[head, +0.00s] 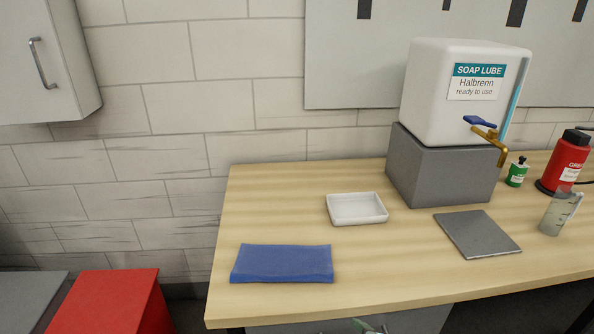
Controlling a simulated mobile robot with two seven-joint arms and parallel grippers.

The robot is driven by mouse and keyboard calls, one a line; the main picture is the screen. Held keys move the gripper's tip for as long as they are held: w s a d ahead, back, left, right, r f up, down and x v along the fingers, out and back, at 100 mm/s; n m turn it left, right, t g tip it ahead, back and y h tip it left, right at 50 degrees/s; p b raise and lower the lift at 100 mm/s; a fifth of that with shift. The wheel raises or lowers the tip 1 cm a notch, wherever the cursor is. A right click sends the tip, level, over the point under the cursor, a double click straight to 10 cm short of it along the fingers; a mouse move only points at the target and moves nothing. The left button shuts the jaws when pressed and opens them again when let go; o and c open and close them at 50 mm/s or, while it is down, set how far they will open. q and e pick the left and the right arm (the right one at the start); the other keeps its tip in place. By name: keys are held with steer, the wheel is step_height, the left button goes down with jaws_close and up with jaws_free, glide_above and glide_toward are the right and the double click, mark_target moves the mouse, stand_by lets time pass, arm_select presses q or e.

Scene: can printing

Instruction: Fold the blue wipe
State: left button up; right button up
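The blue wipe (283,264) lies flat near the front left corner of the wooden table, as a wide rectangle with some visible thickness at its front edge. I cannot tell how many layers it has. Nothing touches it. Neither of my grippers shows clearly in the head view. A small grey and green part pokes in at the bottom edge, right of the wipe, and I cannot tell what it is.
The wooden table (290,210) holds a white tray (357,209), a grey plate (477,234), a soap lube container (462,110) on a grey block (440,172), a clear beaker (556,215), a green bottle (517,174) and a red can (565,162). A red box (105,300) stands left.

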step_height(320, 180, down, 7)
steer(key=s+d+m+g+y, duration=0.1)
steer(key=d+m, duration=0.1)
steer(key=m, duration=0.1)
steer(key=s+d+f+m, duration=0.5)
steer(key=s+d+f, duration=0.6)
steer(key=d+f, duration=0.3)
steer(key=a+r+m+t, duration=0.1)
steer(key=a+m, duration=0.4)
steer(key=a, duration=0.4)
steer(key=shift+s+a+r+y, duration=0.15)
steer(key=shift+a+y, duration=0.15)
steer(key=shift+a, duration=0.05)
